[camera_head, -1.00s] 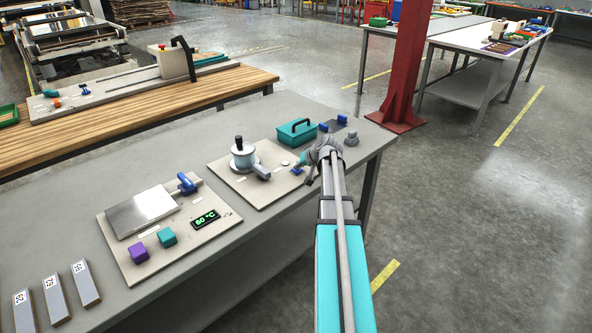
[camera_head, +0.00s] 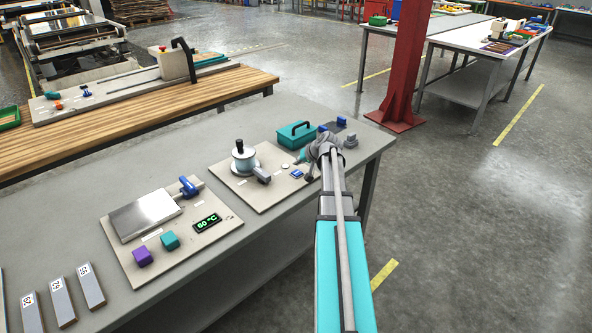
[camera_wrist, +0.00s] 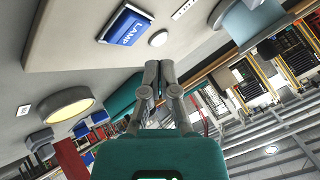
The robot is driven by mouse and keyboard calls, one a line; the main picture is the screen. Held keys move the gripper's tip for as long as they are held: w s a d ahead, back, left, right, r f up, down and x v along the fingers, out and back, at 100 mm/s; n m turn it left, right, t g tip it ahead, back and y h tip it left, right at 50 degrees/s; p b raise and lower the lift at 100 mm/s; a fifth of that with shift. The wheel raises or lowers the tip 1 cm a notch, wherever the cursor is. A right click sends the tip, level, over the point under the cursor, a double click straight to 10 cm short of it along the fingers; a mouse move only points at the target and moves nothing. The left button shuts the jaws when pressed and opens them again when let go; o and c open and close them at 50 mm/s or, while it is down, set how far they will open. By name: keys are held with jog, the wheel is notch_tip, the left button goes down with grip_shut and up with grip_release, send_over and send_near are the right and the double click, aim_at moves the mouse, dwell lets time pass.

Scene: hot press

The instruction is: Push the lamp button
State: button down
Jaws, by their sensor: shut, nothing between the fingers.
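The lamp button is a blue rectangular block marked LAMP in the wrist view (camera_wrist: 125,25), set on a pale board (camera_wrist: 72,28). In the head view the blue button (camera_head: 296,173) lies at the right end of the middle board (camera_head: 262,198), just left of my gripper. My gripper (camera_wrist: 159,66) is shut and empty. In the wrist view its fingertips are apart from the button in the picture, below and right of it. In the head view the wrist (camera_head: 325,150) partly hides the fingers. A small white disc (camera_wrist: 158,38) sits beside the button.
A spool-like device (camera_head: 243,158) with a grey block stands on the same board. A teal toolbox (camera_head: 297,134) is behind. The hot plate board with a 60 °C display (camera_head: 207,222) is to the left. The table's front edge runs below.

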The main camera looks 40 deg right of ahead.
aim_at(298, 173)
jog(key=shift+r+p, duration=1.5)
jog(key=shift+r, duration=0.3)
